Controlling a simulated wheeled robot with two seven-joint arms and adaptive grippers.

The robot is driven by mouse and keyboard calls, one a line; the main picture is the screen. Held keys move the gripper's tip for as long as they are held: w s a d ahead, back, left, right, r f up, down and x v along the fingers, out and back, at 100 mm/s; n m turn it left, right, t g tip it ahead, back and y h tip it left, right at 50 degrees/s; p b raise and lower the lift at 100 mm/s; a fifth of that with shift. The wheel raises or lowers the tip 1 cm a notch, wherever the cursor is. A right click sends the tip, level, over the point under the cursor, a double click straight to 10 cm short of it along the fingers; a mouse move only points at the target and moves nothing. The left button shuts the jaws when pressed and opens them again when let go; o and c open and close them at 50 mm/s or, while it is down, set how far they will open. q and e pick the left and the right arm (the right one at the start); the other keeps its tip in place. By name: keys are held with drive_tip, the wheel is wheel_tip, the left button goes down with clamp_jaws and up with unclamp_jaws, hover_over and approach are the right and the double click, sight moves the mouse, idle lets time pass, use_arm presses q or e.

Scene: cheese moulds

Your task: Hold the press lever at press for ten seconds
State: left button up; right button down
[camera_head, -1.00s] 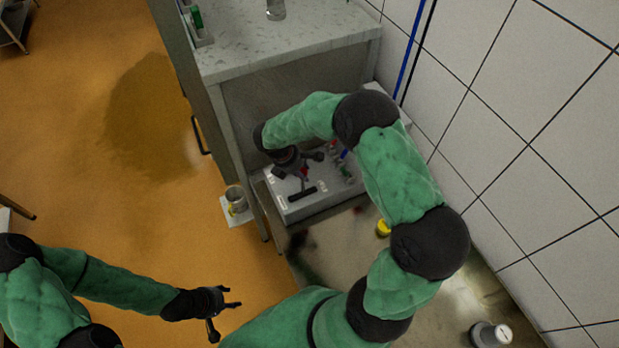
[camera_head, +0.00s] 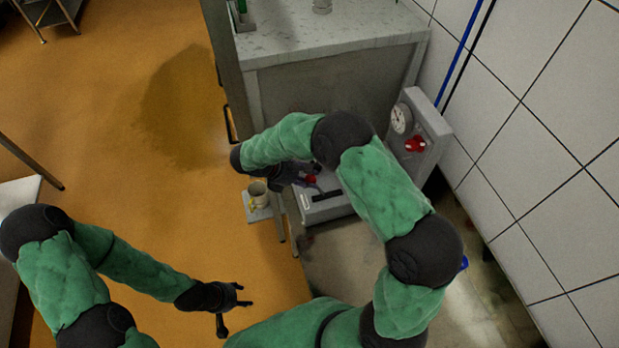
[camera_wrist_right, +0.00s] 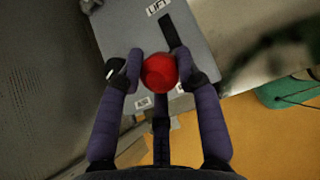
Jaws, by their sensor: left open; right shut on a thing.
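The press lever shows as a red knob (camera_wrist_right: 160,73) between the fingers of my right gripper (camera_wrist_right: 158,75) in the right wrist view. The gripper is shut on it. In the head view a bit of red (camera_head: 310,180) shows at my right gripper (camera_head: 312,184), over the grey press box (camera_head: 325,208). The box has a dark slot on its top, which also shows in the wrist view (camera_wrist_right: 167,32). The lever's shaft is hidden, and I cannot read its position. My left gripper (camera_head: 240,296) is open and empty above the orange floor, at the lower left.
A gauge (camera_head: 401,118) and a red valve handle (camera_head: 416,145) sit on a grey panel by the tiled wall. A metal cup (camera_head: 257,193) stands on a small shelf left of the box. A counter (camera_head: 335,40) stands behind. The floor at left is open.

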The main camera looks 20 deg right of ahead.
drive_tip(key=shift+s+a+f, duration=0.1)
drive_tip(key=shift+f, duration=0.1)
drive_tip(key=c, duration=0.9)
unclamp_jaws()
drive_tip(key=shift+o, duration=0.2)
drive_tip(key=shift+a+r, duration=0.1)
drive_tip(key=shift+r, duration=0.1)
drive_tip(key=shift+a+r, duration=0.2)
drive_tip(key=shift+a, duration=0.05)
drive_tip(key=v, duration=1.1)
